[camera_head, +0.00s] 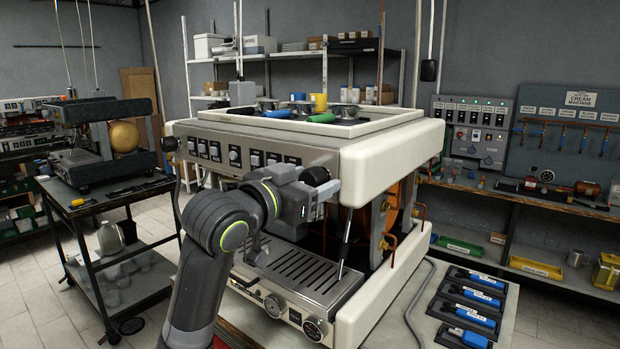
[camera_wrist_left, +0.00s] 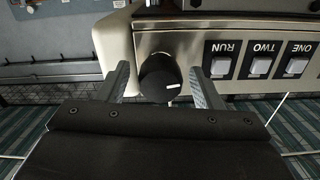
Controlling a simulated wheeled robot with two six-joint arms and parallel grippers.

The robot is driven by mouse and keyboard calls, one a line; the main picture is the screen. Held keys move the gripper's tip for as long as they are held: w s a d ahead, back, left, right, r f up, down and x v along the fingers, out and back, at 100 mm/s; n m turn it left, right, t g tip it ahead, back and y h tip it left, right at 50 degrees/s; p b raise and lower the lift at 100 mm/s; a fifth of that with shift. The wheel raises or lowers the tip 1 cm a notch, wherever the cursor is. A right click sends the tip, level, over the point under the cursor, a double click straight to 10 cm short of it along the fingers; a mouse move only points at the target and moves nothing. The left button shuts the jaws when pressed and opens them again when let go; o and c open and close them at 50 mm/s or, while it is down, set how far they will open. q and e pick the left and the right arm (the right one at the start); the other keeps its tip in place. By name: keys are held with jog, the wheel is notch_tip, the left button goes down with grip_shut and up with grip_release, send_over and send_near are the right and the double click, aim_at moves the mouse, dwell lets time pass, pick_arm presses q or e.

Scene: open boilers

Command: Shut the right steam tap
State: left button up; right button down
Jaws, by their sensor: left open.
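The right steam tap is a round black knob (camera_head: 317,176) at the right end of the espresso machine's front panel. It also shows in the left wrist view (camera_wrist_left: 159,80), with a white mark on its face pointing to the right. My left gripper (camera_head: 325,190) is at this knob. In the left wrist view its two fingers (camera_wrist_left: 158,92) stand open, one on each side of the knob, with a gap visible around it. A steam wand (camera_head: 345,240) hangs below. My right gripper is in neither view.
The left steam tap (camera_head: 169,144) is at the panel's far end. Labelled switches (camera_wrist_left: 260,66) sit beside the right knob. The drip tray (camera_head: 300,268) lies below my arm. Blue-handled tools (camera_head: 475,296) lie in dark trays at front right.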

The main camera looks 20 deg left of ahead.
pick_arm(q)
jog(key=c, duration=1)
jog(key=m, duration=0.4)
jog(key=shift+m+b, duration=0.3)
jog(key=shift+m, duration=0.1)
jog(key=m+b, duration=0.1)
jog(key=m, duration=0.4)
jog(key=m+b, duration=0.2)
jog(key=m, duration=0.3)
jog(key=shift+f+m, duration=0.1)
jog(key=shift+m, duration=0.3)
jog(key=m+b, duration=0.1)
jog(key=m, duration=0.3)
jog(key=shift+m, duration=0.4)
